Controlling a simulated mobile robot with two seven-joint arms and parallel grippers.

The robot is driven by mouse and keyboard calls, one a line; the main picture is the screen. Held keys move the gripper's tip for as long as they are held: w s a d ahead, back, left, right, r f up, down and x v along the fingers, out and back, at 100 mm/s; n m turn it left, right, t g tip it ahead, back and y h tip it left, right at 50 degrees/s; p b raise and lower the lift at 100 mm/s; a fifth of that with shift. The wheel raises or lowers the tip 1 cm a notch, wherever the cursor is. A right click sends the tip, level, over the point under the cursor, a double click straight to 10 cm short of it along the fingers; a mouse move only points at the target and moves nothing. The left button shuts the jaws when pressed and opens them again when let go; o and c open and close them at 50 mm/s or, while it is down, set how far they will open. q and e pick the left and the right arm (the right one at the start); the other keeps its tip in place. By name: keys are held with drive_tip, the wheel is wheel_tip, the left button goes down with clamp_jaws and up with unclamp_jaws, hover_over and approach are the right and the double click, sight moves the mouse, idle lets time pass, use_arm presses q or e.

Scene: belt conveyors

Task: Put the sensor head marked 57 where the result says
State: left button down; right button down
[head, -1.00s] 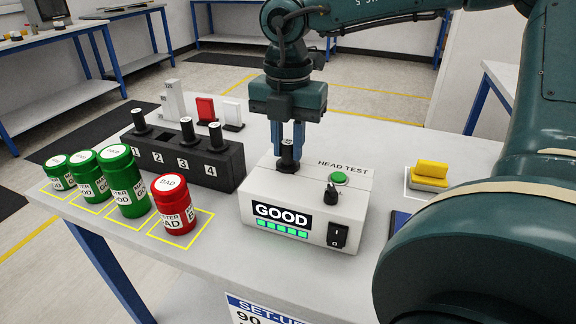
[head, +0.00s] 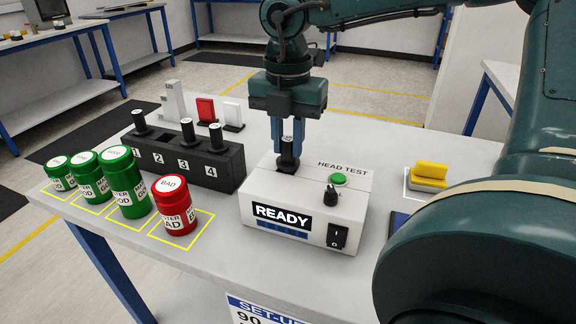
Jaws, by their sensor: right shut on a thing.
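My right gripper (head: 289,135) is shut on a black sensor head (head: 287,160), upright, at the top of the white head test box (head: 295,238). Its number is too small to read, and I cannot tell whether its foot is clear of the socket. The display (head: 282,217) reads READY. A black rack (head: 188,160) numbered 1 to 4 stands to the left. It holds three sensor heads (head: 140,122), (head: 187,132), (head: 216,136); slot 2 looks empty. Several green jars labelled GOOD (head: 124,182) and a red jar labelled BAD (head: 174,206) stand at the left. My left gripper is not in view.
A green button (head: 339,179), a black knob (head: 331,196) and a switch (head: 337,236) are on the test box. Red and white gauge pieces (head: 206,110) stand behind the rack.

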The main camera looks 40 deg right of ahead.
drive_tip(key=shift+r, duration=0.45)
drive_tip(key=shift+r, duration=0.1)
idle(0.4)
drive_tip(key=shift+r+p, duration=0.15)
drive_tip(key=shift+p, duration=0.2)
drive_tip(key=shift+r+p, duration=1.8)
drive_tip(key=shift+r, duration=1.35)
